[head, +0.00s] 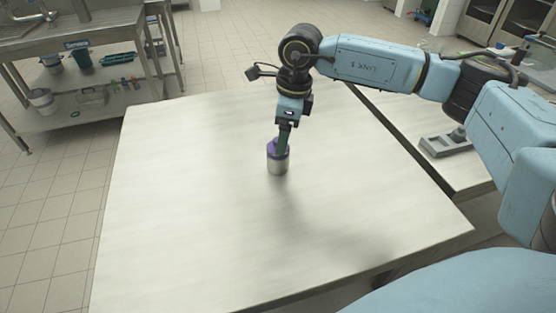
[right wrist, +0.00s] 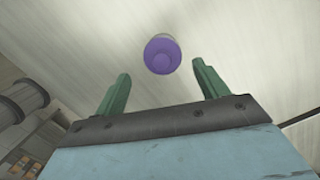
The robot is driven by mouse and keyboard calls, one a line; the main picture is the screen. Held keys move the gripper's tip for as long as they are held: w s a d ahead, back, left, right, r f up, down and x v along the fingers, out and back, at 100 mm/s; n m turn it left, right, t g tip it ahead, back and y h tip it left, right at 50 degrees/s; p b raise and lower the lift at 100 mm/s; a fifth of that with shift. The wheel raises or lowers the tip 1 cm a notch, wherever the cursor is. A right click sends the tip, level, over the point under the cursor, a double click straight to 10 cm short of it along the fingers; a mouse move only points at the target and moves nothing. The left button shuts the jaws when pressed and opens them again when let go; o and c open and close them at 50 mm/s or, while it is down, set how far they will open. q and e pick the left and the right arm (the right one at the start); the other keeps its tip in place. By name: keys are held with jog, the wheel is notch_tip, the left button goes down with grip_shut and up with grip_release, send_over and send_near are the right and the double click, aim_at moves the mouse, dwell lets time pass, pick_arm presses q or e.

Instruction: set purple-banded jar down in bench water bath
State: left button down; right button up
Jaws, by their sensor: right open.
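The purple-banded jar (head: 278,163) stands upright near the middle of the pale table in the head view. It is a grey cylinder with a purple top. In the right wrist view the jar (right wrist: 162,54) shows its round purple lid, ahead of and between the two green fingers. My right gripper (head: 283,140) comes down from above at the jar in the head view. In the right wrist view the gripper (right wrist: 160,84) is open, with the fingers apart and not touching the jar. My left gripper is not in view. I see no water bath that I can identify.
The pale table (head: 180,200) is bare around the jar. A second table on the right holds a grey device (head: 446,143), beyond a dark gap. A steel bench (head: 85,95) with buckets and bins stands at the back left.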

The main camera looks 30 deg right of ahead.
aim_at(278, 158)
jog(key=f, duration=0.2)
jog(key=w+f, duration=0.1)
jog(key=f, duration=0.2)
jog(key=a+f, duration=0.1)
jog(key=f, duration=0.1)
jog(key=shift+w+f+b, duration=0.15)
jog(key=shift+f+b, duration=0.2)
jog(key=c, duration=1.2)
jog(key=shift+r, duration=0.1)
